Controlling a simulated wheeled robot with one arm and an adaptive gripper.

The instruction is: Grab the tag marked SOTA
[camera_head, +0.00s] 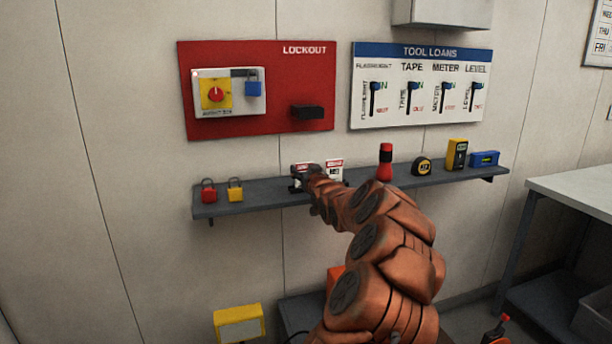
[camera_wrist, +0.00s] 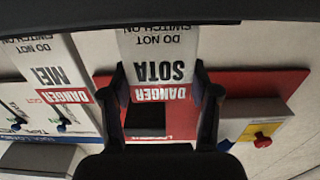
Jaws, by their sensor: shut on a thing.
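The white tag marked SOTA (camera_wrist: 158,72), with a red DANGER band, appears upside down in the wrist view. My gripper (camera_wrist: 160,88) has one finger against each side edge of it and is shut on it. In the head view the tag (camera_head: 302,167) shows at the shelf, partly hidden by my gripper (camera_head: 304,182). A second danger tag, marked MEI (camera_wrist: 58,76), is beside it, on the right in the head view (camera_head: 334,168). I cannot tell whether the SOTA tag still touches the shelf.
The grey shelf (camera_head: 265,191) also holds a red padlock (camera_head: 208,191), yellow padlock (camera_head: 235,190), flashlight (camera_head: 385,162), tape measure (camera_head: 422,166), yellow meter (camera_head: 457,154) and blue level (camera_head: 485,159). Above are the red lockout board (camera_head: 260,120) and tool loans board (camera_head: 420,115). A workbench (camera_head: 580,190) stands right.

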